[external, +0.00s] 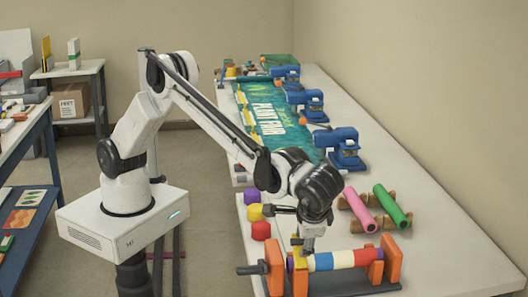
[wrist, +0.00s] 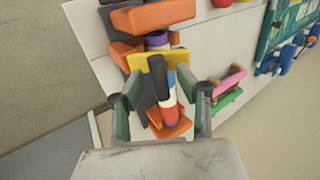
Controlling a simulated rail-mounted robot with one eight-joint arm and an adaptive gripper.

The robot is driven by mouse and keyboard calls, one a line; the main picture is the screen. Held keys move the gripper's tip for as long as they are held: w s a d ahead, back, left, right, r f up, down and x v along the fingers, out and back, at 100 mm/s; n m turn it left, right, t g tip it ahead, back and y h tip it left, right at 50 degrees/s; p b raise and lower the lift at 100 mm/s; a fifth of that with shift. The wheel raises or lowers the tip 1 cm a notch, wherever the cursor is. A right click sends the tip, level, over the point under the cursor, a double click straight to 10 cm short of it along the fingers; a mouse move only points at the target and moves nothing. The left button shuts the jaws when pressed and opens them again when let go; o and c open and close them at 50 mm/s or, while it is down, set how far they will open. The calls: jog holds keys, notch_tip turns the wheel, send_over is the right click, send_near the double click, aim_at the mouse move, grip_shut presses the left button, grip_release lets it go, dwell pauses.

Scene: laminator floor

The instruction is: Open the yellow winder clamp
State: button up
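The winder holds a roll (external: 343,259) striped in blue, white and red between orange end supports (external: 391,258). The yellow clamp (external: 297,259) sits at the roll's left end, beside the left orange support. In the wrist view the yellow clamp (wrist: 166,60) lies across the roll, just beyond my fingertips. My gripper (external: 308,245) is above the clamp, pointing down. In the wrist view my gripper (wrist: 160,96) is open, with its fingers apart on either side of the roll. I cannot tell whether a finger touches the clamp, and its latch state is unclear.
A dark crank handle (external: 250,269) sticks out left of the winder. Pink (external: 360,208) and green (external: 390,205) rolls lie on holders behind it. Blue machines (external: 342,147) stand farther back. The table's right side is clear.

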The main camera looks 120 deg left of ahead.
jog(key=v, duration=0.7)
jog(key=shift+r, duration=0.1)
